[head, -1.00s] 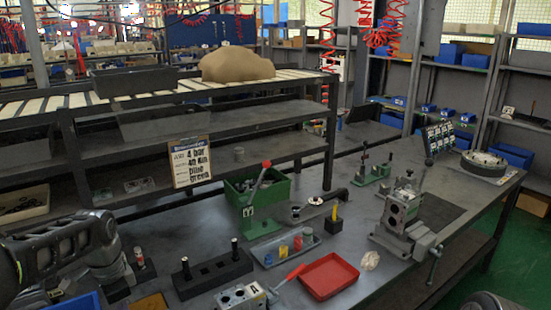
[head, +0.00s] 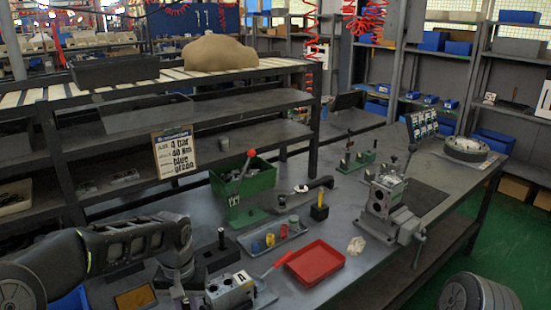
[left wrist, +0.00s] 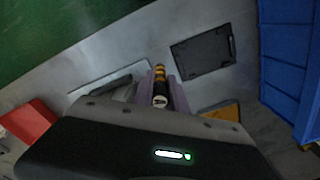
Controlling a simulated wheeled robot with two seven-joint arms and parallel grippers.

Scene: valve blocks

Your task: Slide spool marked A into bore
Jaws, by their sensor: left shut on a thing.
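My left gripper (left wrist: 161,88) is shut on a spool (left wrist: 160,78) with gold and black bands, seen between its two pale fingers in the left wrist view. A pale mark on its end is too small to read. In the head view my left gripper (head: 178,287) is low at the front, left of the grey valve block (head: 228,292) marked A. The held spool is mostly hidden there by my arm. The block has dark bores in its face. The spool and block look apart. My right gripper is not in view.
A black rack (head: 222,256) with an upright peg stands behind the block. A tray (head: 293,236) of coloured cylinders, a red tray (head: 315,262) and a green bin (head: 255,180) stand further right and back. An orange-brown tray (head: 136,299) lies left of the gripper.

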